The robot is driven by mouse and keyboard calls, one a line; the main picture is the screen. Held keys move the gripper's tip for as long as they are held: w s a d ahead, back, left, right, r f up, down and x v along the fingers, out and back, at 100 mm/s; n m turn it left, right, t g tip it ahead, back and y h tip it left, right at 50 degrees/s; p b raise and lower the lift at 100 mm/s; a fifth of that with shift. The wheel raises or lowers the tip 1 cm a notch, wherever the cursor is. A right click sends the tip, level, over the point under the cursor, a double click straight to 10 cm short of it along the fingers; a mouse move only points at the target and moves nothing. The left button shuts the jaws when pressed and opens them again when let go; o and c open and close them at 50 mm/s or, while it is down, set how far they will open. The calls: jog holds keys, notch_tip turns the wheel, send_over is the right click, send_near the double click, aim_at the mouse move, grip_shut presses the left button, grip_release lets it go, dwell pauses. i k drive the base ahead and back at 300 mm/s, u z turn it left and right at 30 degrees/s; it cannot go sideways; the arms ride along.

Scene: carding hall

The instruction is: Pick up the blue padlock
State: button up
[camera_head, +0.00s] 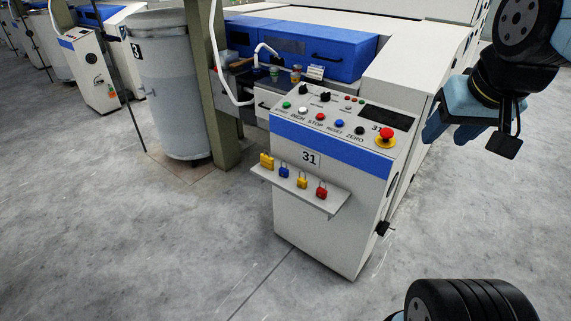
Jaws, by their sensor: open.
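A red padlock (321,190) is at the right end of the row. My gripper (468,130) is at the upper right, beside the cabinet's right side in the picture. It is open, well apart from the padlocks, and I see nothing held in it.
The control cabinet (300,222), marked 31, has buttons and a red emergency stop (386,134) on its sloping top. A green post (212,110) and a grey bin (172,100) stand to the left. The floor (150,240) in front is clear.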

aim_at(283, 172)
jog(key=z, duration=0.8)
jog(key=i, duration=0.15)
jog(key=u, duration=3.3)
jog(key=k, duration=0.65)
jog(key=z, duration=0.7)
jog(key=i, duration=0.95)
